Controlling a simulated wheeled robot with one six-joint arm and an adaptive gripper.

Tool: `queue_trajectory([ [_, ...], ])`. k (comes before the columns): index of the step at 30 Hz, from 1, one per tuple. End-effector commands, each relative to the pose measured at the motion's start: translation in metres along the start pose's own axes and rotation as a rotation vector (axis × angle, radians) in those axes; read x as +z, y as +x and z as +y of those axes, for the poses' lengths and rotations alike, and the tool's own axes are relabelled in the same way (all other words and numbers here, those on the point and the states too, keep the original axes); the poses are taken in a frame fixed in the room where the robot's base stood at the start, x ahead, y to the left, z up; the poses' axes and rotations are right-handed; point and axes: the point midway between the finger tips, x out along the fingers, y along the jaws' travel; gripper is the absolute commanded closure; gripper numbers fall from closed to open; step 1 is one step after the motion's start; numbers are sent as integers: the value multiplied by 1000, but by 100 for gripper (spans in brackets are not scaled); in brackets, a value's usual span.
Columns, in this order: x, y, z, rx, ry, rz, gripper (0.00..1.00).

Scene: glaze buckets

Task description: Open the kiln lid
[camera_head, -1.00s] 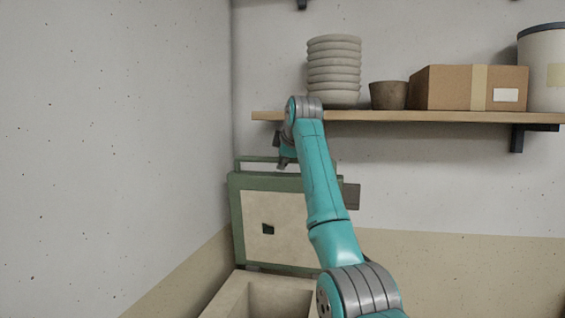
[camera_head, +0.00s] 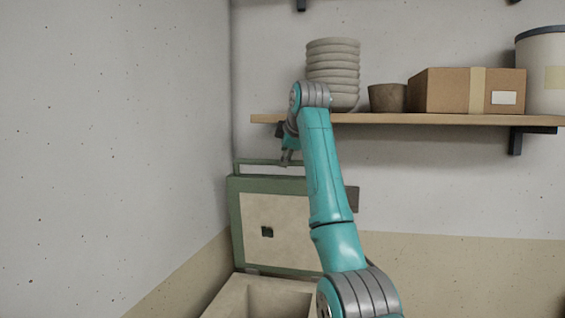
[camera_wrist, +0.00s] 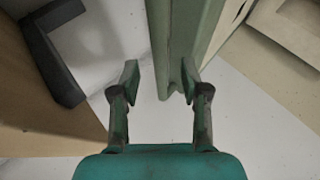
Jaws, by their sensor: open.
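The kiln lid (camera_head: 282,231) stands raised, nearly upright, at the back of the kiln (camera_head: 232,295), its pale inner face with a small dark square hole towards me. A green handle bar (camera_head: 258,162) runs along the lid's top edge. My gripper (camera_head: 288,158) is at that bar, partly hidden behind my arm in the head view. In the wrist view my gripper (camera_wrist: 160,82) has its two fingers apart. The lid's green edge (camera_wrist: 187,40) reaches down between the fingertips, with space beside it; I cannot tell whether a finger touches it.
A wooden shelf (camera_head: 430,120) is just above my gripper, with stacked bowls (camera_head: 332,72), a small pot (camera_head: 388,97), a cardboard box (camera_head: 445,90) and a lidded bucket (camera_head: 545,75). A shelf bracket (camera_wrist: 57,60) is close in the wrist view. Walls are behind and left.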

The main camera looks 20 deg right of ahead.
Motion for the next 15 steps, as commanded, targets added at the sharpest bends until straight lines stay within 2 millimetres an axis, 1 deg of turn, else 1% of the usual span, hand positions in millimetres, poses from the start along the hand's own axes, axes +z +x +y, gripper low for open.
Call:
queue_trajectory([
  [1, 0, -11, 0, 3, 0, 1, 54],
  [6, 0, -41, 0, 3, 0, 1, 54],
  [10, 0, -57, 0, 1, 0, 0, 54],
  [15, 0, -66, 0, 0, 0, 0, 54],
])
